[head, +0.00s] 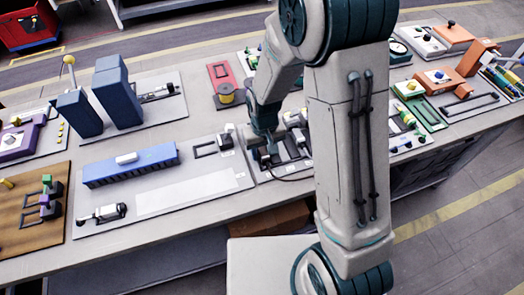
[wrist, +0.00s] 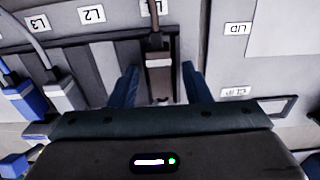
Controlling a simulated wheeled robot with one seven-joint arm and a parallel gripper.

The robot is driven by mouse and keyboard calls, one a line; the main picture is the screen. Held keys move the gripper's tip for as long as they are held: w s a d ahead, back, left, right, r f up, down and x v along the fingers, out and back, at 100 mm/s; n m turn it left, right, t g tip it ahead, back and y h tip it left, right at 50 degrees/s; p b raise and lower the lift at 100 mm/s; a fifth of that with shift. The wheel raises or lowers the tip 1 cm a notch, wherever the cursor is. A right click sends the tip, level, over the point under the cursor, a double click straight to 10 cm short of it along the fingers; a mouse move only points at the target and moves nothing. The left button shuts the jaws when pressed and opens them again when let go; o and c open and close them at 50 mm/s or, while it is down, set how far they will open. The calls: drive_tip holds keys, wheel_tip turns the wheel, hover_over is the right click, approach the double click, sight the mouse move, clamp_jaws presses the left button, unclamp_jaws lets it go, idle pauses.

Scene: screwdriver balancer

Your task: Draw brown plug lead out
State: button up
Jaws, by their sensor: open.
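The brown plug (wrist: 158,72) is upright in the wrist view, with its dark lead (wrist: 155,38) running up from its top. It sits in front of a grey panel with a dark recessed strip (wrist: 100,62). My gripper (wrist: 159,69) is open, with one blue finger on each side of the brown plug and a visible gap on both sides. In the head view my gripper (head: 268,157) is low over the plug board, and my arm hides much of that board.
A blue plug (wrist: 24,99) and a grey plug (wrist: 61,95) with leads stand left of my gripper in the wrist view. Labels L2 (wrist: 91,15) and L3 (wrist: 39,22) mark the panel. A board with a long blue block (head: 130,166) lies left of my gripper.

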drive_tip(key=shift+r+p, duration=2.35)
drive_tip(key=shift+r, duration=1.2)
